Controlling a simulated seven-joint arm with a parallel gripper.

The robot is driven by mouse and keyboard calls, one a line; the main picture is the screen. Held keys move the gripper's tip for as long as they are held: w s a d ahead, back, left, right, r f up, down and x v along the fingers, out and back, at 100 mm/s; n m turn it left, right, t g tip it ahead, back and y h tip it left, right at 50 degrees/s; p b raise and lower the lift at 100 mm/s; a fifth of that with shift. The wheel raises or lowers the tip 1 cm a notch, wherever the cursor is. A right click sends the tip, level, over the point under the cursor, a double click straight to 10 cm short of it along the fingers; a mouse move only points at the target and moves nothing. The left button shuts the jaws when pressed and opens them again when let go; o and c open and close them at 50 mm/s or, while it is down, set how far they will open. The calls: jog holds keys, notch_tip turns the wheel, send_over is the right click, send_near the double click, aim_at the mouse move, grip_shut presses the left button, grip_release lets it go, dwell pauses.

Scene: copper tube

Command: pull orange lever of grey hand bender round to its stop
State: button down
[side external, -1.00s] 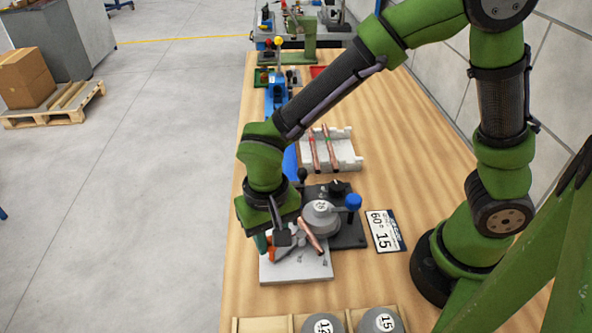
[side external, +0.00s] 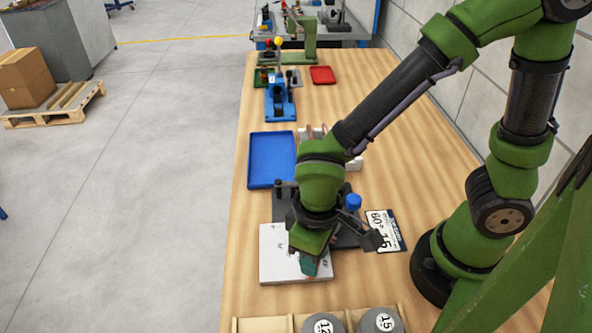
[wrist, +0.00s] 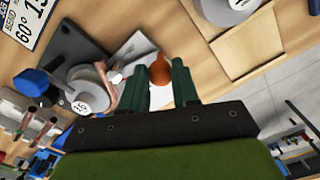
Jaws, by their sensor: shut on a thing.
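The grey hand bender shows in the wrist view as a dark base plate (wrist: 82,45) with a round grey former (wrist: 88,90) marked 15. A copper tube (wrist: 108,85) lies against the former's edge. The orange lever (wrist: 158,70) sits between the green fingers of my gripper (wrist: 159,76), which is shut on it. In the side view my gripper (side external: 312,264) is low over the front of the light grey plate (side external: 283,265). There my wrist hides the former, the tube and most of the lever.
A blue knob (side external: 353,202) stands at the bender's right, near a card (side external: 385,231) reading 60° and 15. A wooden rack (side external: 262,325) with spare formers (side external: 378,322) is in front. A blue tray (side external: 271,160) and a pale tube rack (side external: 353,164) are behind.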

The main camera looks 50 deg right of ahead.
jog(key=shift+r, duration=0.1)
dwell(0.3)
jog(key=c, duration=0.8)
grip_release()
notch_tip(320, 180, up, 17)
jog(key=shift+f, duration=0.1)
jog(key=w+d+m+t, duration=0.1)
jog(key=d+m+t, duration=0.1)
jog(key=d, duration=0.3)
jog(key=w+d+m+t+y, duration=0.1)
jog(key=d+m+t, duration=0.1)
jog(key=d, duration=0.3)
jog(key=w+d+m+t+y, duration=0.1)
jog(key=d+m+t, duration=0.2)
jog(key=d, duration=0.3)
jog(key=shift+w+r, duration=0.1)
jog(key=shift+r, duration=0.25)
